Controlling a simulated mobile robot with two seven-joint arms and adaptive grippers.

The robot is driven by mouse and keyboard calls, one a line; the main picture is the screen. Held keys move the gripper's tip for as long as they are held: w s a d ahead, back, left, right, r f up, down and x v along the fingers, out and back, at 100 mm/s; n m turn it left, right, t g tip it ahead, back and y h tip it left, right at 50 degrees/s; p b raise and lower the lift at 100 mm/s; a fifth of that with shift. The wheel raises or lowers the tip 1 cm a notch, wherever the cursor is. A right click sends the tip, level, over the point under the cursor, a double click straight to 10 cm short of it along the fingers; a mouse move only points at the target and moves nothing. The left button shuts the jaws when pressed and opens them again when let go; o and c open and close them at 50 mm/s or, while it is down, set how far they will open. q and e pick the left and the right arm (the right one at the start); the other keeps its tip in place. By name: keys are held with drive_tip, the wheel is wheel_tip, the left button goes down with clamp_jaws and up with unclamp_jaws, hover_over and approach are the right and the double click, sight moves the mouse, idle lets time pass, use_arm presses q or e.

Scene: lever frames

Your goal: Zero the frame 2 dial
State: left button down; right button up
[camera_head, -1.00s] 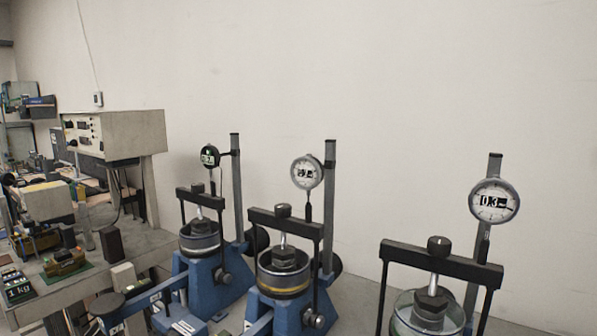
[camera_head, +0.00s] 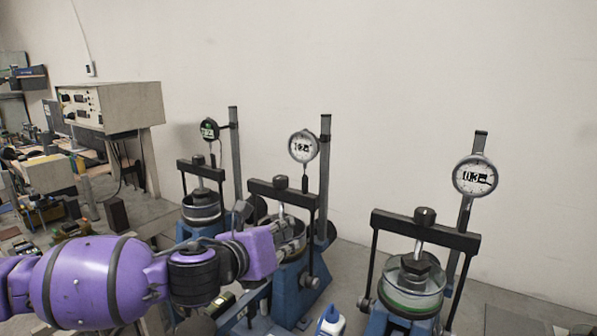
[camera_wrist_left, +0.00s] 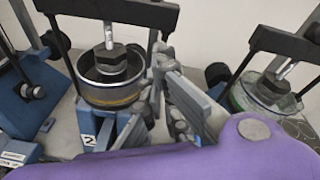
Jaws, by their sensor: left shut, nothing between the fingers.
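Three blue lever frames stand in a row by the wall. The middle frame (camera_head: 290,290) carries a round white dial (camera_head: 303,146) on a grey post; its overlaid digits are too small to read surely. In the head view my purple left arm covers part of the middle frame's lower body. My right gripper is not in view.
The left frame has a dark dial (camera_head: 209,129) with a green display. The right frame's white dial (camera_head: 474,176) shows about 0.3. A bench with a beige control box (camera_head: 112,106) stands at the left. The wall above the frames is clear.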

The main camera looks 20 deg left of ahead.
use_arm(q)
wheel_tip(320, 180, up, 11)
drive_tip(key=w+m+t, duration=0.1)
drive_tip(key=m, duration=0.4)
wheel_tip(320, 180, up, 11)
drive_tip(key=m+t+b, duration=0.2)
drive_tip(key=m+b, duration=0.4)
drive_tip(key=b, duration=0.1)
hover_over(302, 147)
drive_tip(key=s, duration=0.3)
drive_tip(key=shift+w+a+r+h, duration=0.15)
drive_tip(key=shift+w+a+h, duration=0.1)
drive_tip(key=shift+h, duration=0.15)
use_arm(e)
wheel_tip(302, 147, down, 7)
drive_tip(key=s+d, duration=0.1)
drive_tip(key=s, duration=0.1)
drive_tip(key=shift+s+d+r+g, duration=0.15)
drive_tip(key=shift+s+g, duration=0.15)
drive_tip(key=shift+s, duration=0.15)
use_arm(q)
drive_tip(key=shift+d, duration=0.1)
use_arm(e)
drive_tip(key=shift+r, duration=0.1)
